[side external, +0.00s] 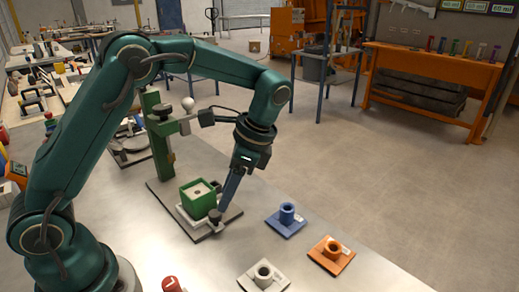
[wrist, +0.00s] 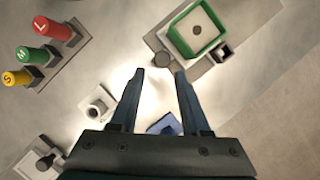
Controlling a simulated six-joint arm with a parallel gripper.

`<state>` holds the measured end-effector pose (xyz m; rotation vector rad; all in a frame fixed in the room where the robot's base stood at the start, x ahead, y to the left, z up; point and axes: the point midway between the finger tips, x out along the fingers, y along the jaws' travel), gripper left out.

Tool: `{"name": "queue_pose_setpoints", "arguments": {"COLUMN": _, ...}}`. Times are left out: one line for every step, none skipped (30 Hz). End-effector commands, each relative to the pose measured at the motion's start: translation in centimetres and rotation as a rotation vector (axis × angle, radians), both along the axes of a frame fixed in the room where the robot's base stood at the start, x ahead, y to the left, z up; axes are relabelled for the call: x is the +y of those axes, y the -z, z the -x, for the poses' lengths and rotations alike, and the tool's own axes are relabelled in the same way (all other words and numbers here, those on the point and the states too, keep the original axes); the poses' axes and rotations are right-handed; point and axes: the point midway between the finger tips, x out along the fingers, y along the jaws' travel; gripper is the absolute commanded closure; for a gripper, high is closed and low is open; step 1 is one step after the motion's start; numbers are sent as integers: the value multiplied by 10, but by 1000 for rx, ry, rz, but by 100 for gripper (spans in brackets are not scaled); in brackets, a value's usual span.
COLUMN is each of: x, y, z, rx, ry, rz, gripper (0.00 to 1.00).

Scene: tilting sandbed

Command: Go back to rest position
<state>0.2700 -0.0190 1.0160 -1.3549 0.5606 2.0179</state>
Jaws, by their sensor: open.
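My gripper (wrist: 156,76) is open and empty in the wrist view, with two dark fingers apart and bare surface between them. In the side external view my gripper (side external: 222,208) points down just in front of the green square box (side external: 198,195). The box sits on a pale plate on a dark base (side external: 230,214), next to a green post (side external: 158,140). A small dark knob is by the gripper tip; I cannot tell whether they touch. In the wrist view the green box (wrist: 172,36) is at the upper right, with sand-coloured filling and a dark central spot.
Blue (side external: 287,216), orange (side external: 332,250) and white (side external: 264,276) socket blocks stand on the table at the right. Red (wrist: 50,28), green (wrist: 30,54) and yellow (wrist: 14,78) cylinders marked L, M and S stand at the wrist view's left.

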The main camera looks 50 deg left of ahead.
Motion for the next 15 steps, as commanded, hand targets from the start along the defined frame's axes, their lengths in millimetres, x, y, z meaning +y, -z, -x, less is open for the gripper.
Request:
{"name": "queue_pose_setpoints", "arguments": {"x": 0, "y": -2, "z": -1, "rx": -9, "ry": -2, "rz": 1, "gripper": 54}}
{"name": "queue_pose_setpoints", "arguments": {"x": 1, "y": -5, "z": -2, "rx": -19, "ry": -4, "rz": 2, "gripper": 54}}
{"name": "queue_pose_setpoints", "arguments": {"x": 1, "y": -11, "z": -3, "rx": -40, "ry": -6, "rz": 4, "gripper": 54}}
{"name": "queue_pose_setpoints", "arguments": {"x": 2, "y": -16, "z": -4, "rx": -57, "ry": -8, "rz": 7, "gripper": 54}}
{"name": "queue_pose_setpoints", "arguments": {"x": 3, "y": -22, "z": -3, "rx": -74, "ry": -11, "rz": 8, "gripper": 54}}
{"name": "queue_pose_setpoints", "arguments": {"x": 3, "y": -31, "z": -1, "rx": -97, "ry": -15, "rz": 12, "gripper": 54}}
{"name": "queue_pose_setpoints", "arguments": {"x": 4, "y": -38, "z": 1, "rx": -117, "ry": -19, "rz": 16, "gripper": 54}}
{"name": "queue_pose_setpoints", "arguments": {"x": 5, "y": -45, "z": 4, "rx": -139, "ry": -25, "rz": 22, "gripper": 54}}
{"name": "queue_pose_setpoints", "arguments": {"x": 5, "y": -54, "z": 8, "rx": -171, "ry": -34, "rz": 31, "gripper": 54}}
{"name": "queue_pose_setpoints", "arguments": {"x": 5, "y": -60, "z": 12, "rx": -195, "ry": -44, "rz": 37, "gripper": 54}}
{"name": "queue_pose_setpoints", "arguments": {"x": 5, "y": -66, "z": 16, "rx": -221, "ry": -56, "rz": 44, "gripper": 54}}
{"name": "queue_pose_setpoints", "arguments": {"x": 5, "y": -73, "z": 22, "rx": -256, "ry": -73, "rz": 52, "gripper": 54}}
{"name": "queue_pose_setpoints", "arguments": {"x": 5, "y": -78, "z": 26, "rx": -281, "ry": -86, "rz": 59, "gripper": 54}}
{"name": "queue_pose_setpoints", "arguments": {"x": 5, "y": -82, "z": 30, "rx": -307, "ry": -100, "rz": 67, "gripper": 54}}
{"name": "queue_pose_setpoints", "arguments": {"x": 4, "y": -87, "z": 36, "rx": -340, "ry": -121, "rz": 77, "gripper": 54}}
